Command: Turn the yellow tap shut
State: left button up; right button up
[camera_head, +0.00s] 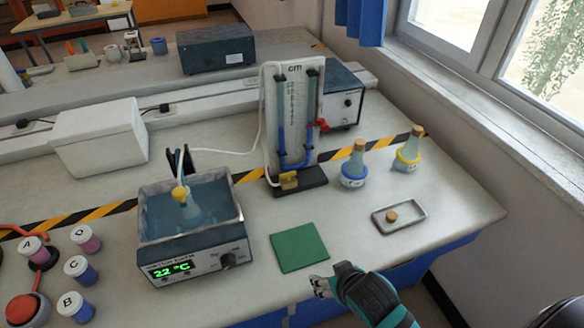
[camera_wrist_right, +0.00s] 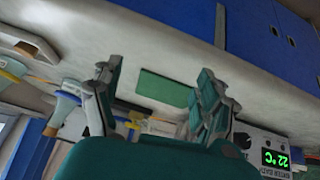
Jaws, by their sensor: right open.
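The yellow tap (camera_head: 289,181) sits low on the front of the manometer stand (camera_head: 292,110), just above its black base. Its handle is too small to tell which way it points. A clear tube runs down near it. My right gripper (camera_head: 320,286) is at the front edge of the bench, below the green mat, well apart from the tap. In the right wrist view its two fingers (camera_wrist_right: 158,95) are spread with nothing between them that they touch. My left gripper is not in view.
A water bath (camera_head: 192,254) reading 22 °C holds a flask (camera_head: 192,210) left of the stand. Two stoppered flasks (camera_head: 354,166) (camera_head: 407,152) and a small tray (camera_head: 385,225) stand to the right. The green mat (camera_head: 299,247) lies bare before the stand. A red fitting (camera_head: 322,125) juts from its right side.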

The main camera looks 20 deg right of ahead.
jog(key=w+r+t, duration=0.4)
jog(key=w+r, duration=0.2)
jog(key=w, duration=0.4)
jog(key=t+y, duration=0.1)
jog(key=t, duration=0.2)
send_near(288, 175)
jog(key=shift+g, duration=0.3)
jog(key=x, duration=0.2)
jog(key=p+x, duration=0.1)
jog(key=x, duration=0.5)
jog(key=shift+w+d+r, duration=0.1)
jog(key=shift+w+r, duration=0.1)
jog(key=shift+w, duration=0.05)
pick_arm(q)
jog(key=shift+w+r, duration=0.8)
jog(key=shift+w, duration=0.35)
pick_arm(e)
jog(key=shift+m, duration=0.3)
jog(key=shift+c, duration=0.4)
